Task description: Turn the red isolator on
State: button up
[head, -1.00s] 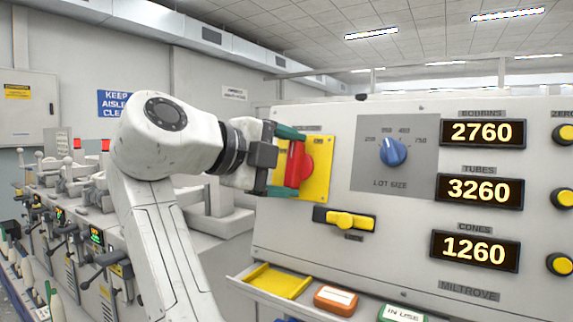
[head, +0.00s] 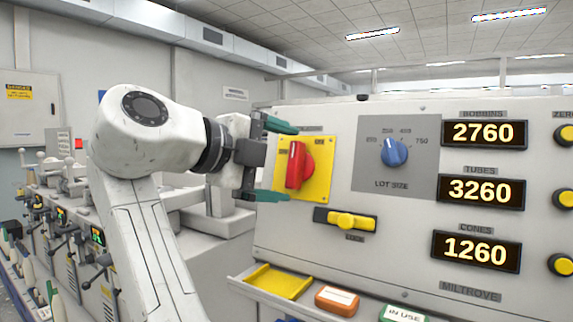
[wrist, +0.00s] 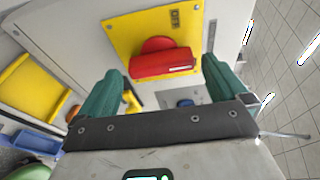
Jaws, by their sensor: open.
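The red isolator handle (head: 297,165) sits on a yellow plate (head: 318,180) at the left of the grey panel. In the head view its red bar stands close to upright, tilted slightly. In the wrist view the red handle (wrist: 165,64) lies ahead of the fingers, apart from them. My gripper (head: 277,160) is open and empty, with its green fingertips above and below the handle and drawn back to its left. The fingers also show in the wrist view (wrist: 160,78) on either side.
A yellow slide latch (head: 351,221) is below the plate, and a blue lot size knob (head: 394,152) is to its right. Lit displays (head: 483,133) fill the panel's right side. A shelf below holds a yellow tray (head: 278,282) and an orange block (head: 337,300).

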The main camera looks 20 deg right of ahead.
jog(key=v, duration=0.8)
jog(key=shift+a, duration=0.3)
